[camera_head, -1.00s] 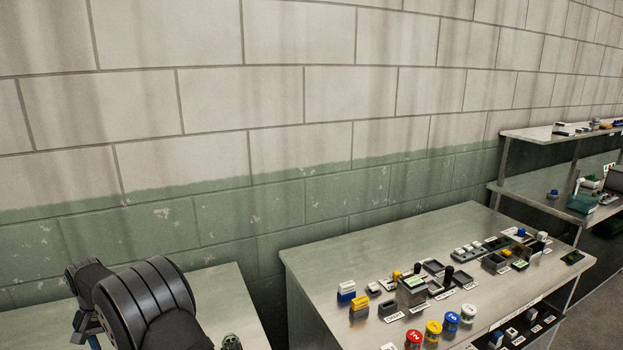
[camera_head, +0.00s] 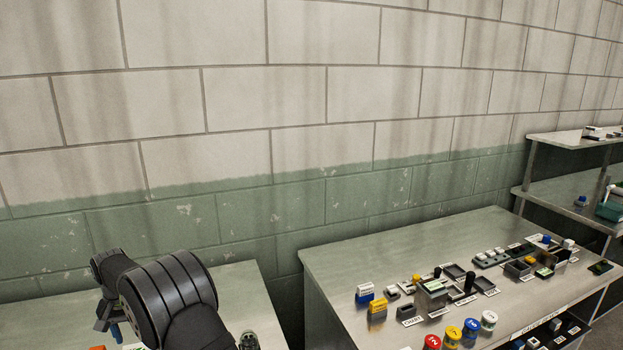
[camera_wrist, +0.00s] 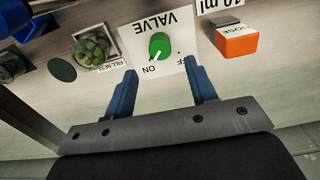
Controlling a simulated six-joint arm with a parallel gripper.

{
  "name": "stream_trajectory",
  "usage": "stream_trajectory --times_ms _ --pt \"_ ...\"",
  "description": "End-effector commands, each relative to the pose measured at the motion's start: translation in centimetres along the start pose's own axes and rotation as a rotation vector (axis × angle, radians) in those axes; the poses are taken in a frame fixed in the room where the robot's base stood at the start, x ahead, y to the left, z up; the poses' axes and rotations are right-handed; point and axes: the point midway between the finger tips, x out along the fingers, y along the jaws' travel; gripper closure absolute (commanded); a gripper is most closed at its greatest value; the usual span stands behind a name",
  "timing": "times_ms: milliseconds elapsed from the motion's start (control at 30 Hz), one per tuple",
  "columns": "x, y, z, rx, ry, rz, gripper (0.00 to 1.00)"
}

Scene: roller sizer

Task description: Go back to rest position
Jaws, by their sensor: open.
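My gripper (camera_wrist: 163,82) shows in the wrist view with two blue fingers spread wide apart and nothing between them. Beyond the fingertips is a green knob (camera_wrist: 159,46) on a white plate marked VALVE, with ON and OFF printed beside it. I see a gap between the fingers and the knob, and cannot tell how far off it is. In the head view my dark arm is at the bottom left, over the left table; the fingers are mostly hidden there.
In the wrist view an orange block (camera_wrist: 236,40) and a container of green pieces (camera_wrist: 92,46) flank the valve plate. In the head view a right table (camera_head: 345,262) holds several small devices and coloured jars. A shelf (camera_head: 570,190) stands farther right. A block wall runs behind.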

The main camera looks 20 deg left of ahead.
Motion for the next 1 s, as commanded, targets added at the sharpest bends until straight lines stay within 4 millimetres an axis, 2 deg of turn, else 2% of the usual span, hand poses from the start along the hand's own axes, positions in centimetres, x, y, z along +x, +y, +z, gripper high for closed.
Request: stream_trajectory --times_ms 100,367,1000 --pt "2.6 0.0 0.1 0.0 -0.003 0.002 0.48" --pt "7.8 0.0 0.1 0.0 -0.003 0.002 0.48" --pt "7.8 0.0 0.0 -0.521 0.0 0.0 0.48"
